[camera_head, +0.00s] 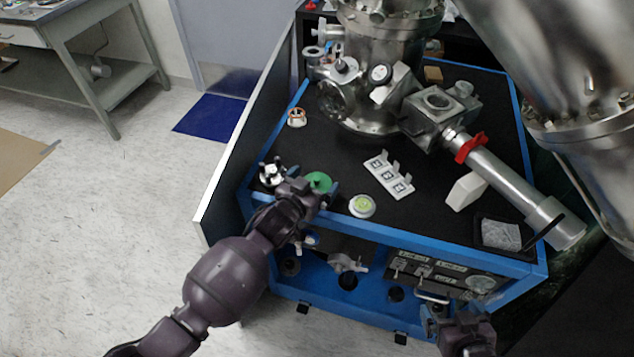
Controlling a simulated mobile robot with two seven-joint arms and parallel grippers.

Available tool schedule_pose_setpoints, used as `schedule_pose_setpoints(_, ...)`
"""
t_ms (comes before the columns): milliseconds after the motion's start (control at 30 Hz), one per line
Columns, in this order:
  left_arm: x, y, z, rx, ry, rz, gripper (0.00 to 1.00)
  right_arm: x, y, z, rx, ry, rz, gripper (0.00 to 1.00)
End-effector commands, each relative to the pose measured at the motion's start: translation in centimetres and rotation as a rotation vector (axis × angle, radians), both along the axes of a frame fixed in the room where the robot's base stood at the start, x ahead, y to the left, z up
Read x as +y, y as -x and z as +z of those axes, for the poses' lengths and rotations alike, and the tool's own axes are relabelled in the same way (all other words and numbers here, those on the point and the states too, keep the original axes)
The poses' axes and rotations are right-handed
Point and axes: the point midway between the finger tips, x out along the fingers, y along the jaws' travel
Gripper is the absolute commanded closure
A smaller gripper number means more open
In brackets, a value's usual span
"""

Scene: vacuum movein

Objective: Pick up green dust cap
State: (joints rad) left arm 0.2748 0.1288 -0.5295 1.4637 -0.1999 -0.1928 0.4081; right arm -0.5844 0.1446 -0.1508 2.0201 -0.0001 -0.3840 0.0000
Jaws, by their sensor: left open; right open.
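The green dust cap (319,181) is a round green disc near the front left of the black cart top. My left gripper (316,190) is open right at the cap, with its fingers around or just over its near edge. I cannot tell whether they touch it. The gripper partly hides the cap's near side. My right gripper (447,304) is low in front of the blue cart, at the bottom right, away from the cap. It is open and looks empty.
A black-and-silver knobbed part (272,173) sits just left of the cap. A white disc with a yellow-green centre (362,206) lies to the right, beside a white three-slot holder (388,176). A steel vacuum chamber (385,60) and pipe (515,190) stand behind and right.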

Motion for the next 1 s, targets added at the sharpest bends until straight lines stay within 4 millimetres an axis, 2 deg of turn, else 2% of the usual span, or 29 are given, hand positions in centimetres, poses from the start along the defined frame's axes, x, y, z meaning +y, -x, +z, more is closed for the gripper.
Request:
schedule_pose_setpoints(100, -0.41, -0.66, -0.26, 0.001, 0.001, -0.001, 0.0, -0.09, 0.0, -0.03, -0.001, 0.003, 0.002, 0.0)
schedule_pose_setpoints(367, -0.46, -0.75, -0.18, 0.0, 0.001, 0.0, 0.02, -0.13, -0.13, 0.29, -0.007, 0.005, 0.004, 0.0)
schedule_pose_setpoints(600, -0.44, -0.74, -0.2, 0.0, 0.0, 0.0, 0.38, -0.13, -0.05, 0.07, -0.002, 0.004, 0.003, 0.0)
schedule_pose_setpoints(700, -0.44, -0.74, -0.2, 0.0, 0.0, 0.0, 0.5, -0.09, -0.01, -0.06, 0.0, 0.002, 0.002, 0.0)
schedule_pose_setpoints(1000, -0.41, -0.77, 0.36, -0.002, 0.0, 0.0, 0.5, 0.12, -0.09, 0.07, -0.001, -0.004, -0.004, 0.0)
